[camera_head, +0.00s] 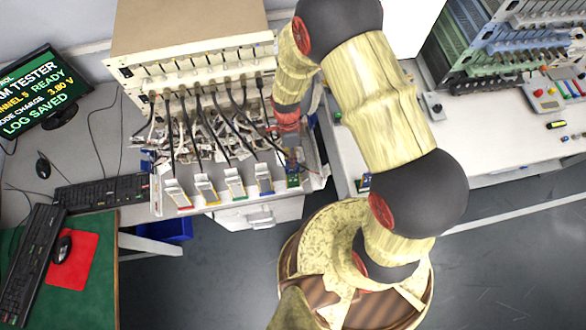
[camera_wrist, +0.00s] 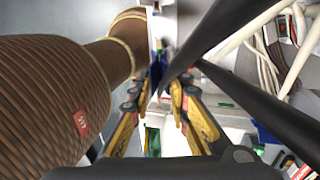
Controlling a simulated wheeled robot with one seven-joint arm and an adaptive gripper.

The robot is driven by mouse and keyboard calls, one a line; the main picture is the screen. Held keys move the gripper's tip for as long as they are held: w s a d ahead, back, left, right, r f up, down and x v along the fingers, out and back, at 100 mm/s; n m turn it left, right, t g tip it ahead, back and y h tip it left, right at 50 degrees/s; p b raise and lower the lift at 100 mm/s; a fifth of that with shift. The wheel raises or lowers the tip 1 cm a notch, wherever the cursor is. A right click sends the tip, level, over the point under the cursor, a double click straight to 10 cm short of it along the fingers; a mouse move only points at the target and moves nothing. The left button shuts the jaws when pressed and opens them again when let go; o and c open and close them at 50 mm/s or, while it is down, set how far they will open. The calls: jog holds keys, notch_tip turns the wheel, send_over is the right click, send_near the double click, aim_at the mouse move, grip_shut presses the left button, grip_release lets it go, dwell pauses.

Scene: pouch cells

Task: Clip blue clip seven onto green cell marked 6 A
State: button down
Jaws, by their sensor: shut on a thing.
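My gripper (camera_wrist: 166,84) points toward the bench in the wrist view, its two yellow-and-black fingers closed on a small blue clip (camera_wrist: 156,72). Black cables cross close in front and partly hide the clip; its number cannot be read. In the head view my gripper is small, at the right end of the bench front, beyond the row of cells. A green cell (camera_head: 235,184) stands in that row, left of a blue-edged one. Its marking is too small to read. A green patch also shows below the fingers in the wrist view; I cannot tell what it is.
The tester cabinet (camera_head: 195,65) stands behind, with black cables (camera_head: 205,110) hanging over a crowded tray of clips and wires. Red-edged (camera_head: 178,194) and yellow-edged (camera_head: 206,189) cells stand to the left. A monitor (camera_head: 40,92) and keyboard (camera_head: 100,193) are further left. Grey floor is clear in front.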

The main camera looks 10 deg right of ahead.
jog(key=shift+f, duration=0.15)
jog(key=c, duration=1.7)
grip_release()
jog(key=o, duration=0.4)
jog(key=shift+o, duration=0.2)
jog(key=s+p+v, duration=0.1)
jog(key=p+v, duration=0.6)
jog(key=v, duration=0.3)
jog(key=shift+s+r+p, duration=0.2)
jog(key=shift+r+p, duration=0.1)
jog(key=shift+r, duration=0.25)
